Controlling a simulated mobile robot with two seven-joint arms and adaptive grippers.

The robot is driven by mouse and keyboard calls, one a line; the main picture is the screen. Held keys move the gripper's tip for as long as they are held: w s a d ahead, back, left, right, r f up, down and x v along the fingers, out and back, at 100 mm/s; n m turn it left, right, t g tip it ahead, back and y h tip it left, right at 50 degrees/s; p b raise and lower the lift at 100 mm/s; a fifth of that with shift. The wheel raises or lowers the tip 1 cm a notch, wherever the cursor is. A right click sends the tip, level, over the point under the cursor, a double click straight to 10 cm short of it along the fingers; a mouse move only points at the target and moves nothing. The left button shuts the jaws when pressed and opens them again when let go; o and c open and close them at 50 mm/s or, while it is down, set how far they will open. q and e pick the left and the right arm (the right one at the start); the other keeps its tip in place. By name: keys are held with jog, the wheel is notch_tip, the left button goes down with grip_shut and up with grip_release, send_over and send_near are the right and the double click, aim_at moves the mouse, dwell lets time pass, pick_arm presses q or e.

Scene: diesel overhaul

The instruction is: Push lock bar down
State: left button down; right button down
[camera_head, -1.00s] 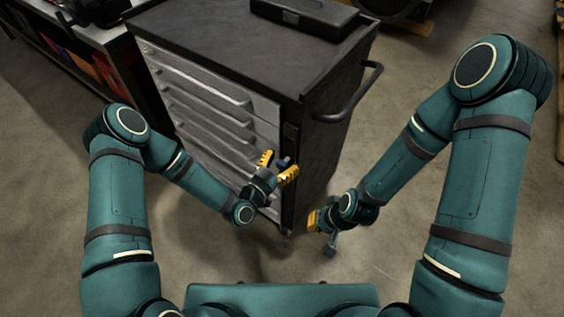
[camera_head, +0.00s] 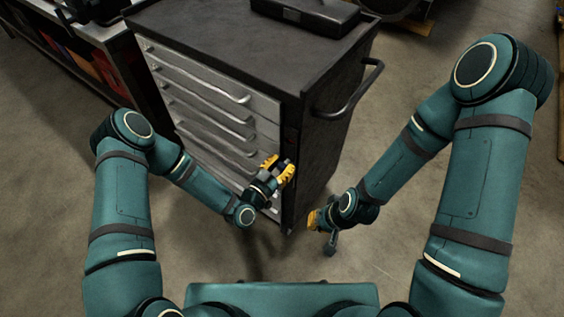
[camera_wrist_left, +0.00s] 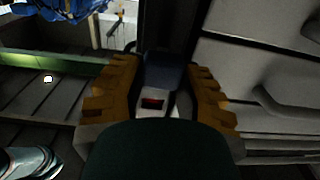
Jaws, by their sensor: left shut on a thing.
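The grey drawer cabinet (camera_head: 322,160) has a dark upright lock strip (camera_head: 290,140) along its right front edge, with a faint red spot on it. My left gripper (camera_head: 278,167) is at this edge, beside the drawer fronts. Its yellow fingers are shut on a dark blue-grey piece, which I take to be the lock bar's handle; it shows between the fingers in the left wrist view (camera_wrist_left: 163,72). A small red mark shows just below that piece. My right gripper (camera_head: 318,218) hangs low, right of the cabinet and apart from it; whether its fingers are open is unclear.
Drawer pulls (camera_head: 215,135) stick out left of my left gripper. A push handle (camera_head: 352,98) juts from the cabinet's right side. A black case (camera_head: 305,15) lies on top. A shelf unit (camera_head: 95,60) stands at the left. The floor in front is clear.

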pick_arm(q)
jog(key=shift+f, duration=0.15)
jog(key=c, duration=0.6)
grip_release()
jog(key=v, duration=1.2)
